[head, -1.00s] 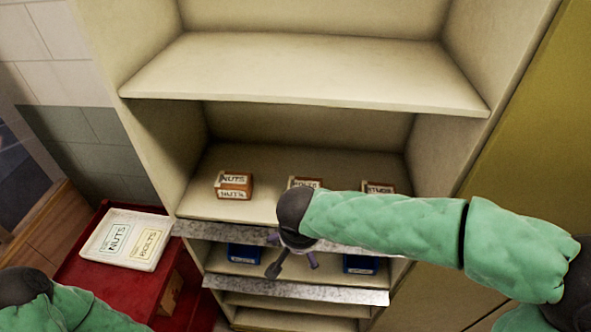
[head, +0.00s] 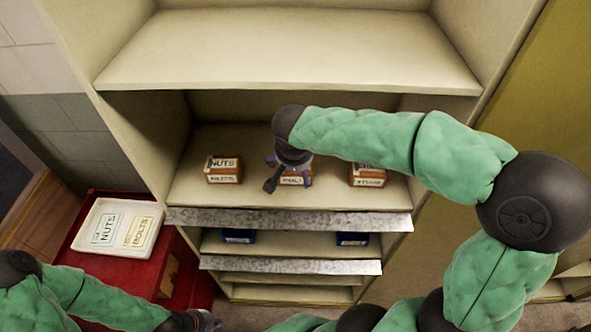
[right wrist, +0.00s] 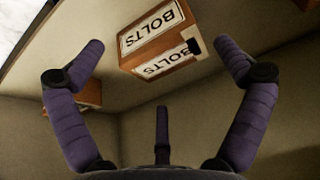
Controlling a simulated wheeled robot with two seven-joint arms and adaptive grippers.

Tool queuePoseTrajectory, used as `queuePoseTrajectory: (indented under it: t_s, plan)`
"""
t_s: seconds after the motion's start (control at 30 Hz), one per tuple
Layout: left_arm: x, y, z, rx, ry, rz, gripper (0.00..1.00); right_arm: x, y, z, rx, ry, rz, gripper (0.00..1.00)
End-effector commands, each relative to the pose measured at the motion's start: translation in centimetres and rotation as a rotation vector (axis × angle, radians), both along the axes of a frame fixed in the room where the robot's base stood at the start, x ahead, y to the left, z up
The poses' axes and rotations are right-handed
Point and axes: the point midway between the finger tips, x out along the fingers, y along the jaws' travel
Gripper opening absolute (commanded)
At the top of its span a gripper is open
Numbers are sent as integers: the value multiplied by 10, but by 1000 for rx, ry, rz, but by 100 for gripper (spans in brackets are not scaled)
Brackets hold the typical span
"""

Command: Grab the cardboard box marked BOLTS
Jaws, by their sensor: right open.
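The cardboard box marked BOLTS (head: 301,181) sits in the middle of the open shelf, partly hidden by my right gripper in the head view. In the right wrist view the box (right wrist: 165,46) shows two BOLTS labels and lies between and just beyond the spread fingers. My right gripper (head: 284,178) is open and empty, in front of and above the box; no finger clearly touches it.
A box marked NUTS (head: 223,170) stands left of it and another box (head: 368,176) right, its label hard to read. Blue bins (head: 238,236) sit on the shelf below. A white tray (head: 118,227) labelled NUTS and BOLTS rests on a red cabinet (head: 88,262).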

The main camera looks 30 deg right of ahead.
Motion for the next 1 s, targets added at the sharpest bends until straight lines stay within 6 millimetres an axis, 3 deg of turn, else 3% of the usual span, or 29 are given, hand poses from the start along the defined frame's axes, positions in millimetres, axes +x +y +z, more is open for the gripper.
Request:
queuePoseTrajectory:
  t_s: [0.2, 0.4, 0.53, 0.83, 1.0]
  plan:
    - [0, 0, 3, 0, 0, 0, 0, 14, -9, 0, 0, 2, -3, 100]
    - [0, 0, -1, 0, 0, 0, 0, 22, -15, -33, 0, 4, -1, 100]
    - [0, 0, -1, 0, 0, 0, 0, 27, -17, -44, 0, 2, 0, 100]
    - [0, 0, -1, 0, 0, 0, 0, 28, -17, -46, 1, 0, 0, 100]
    - [0, 0, -1, 0, 0, 0, 0, 28, -17, -47, 1, 1, 0, 52]
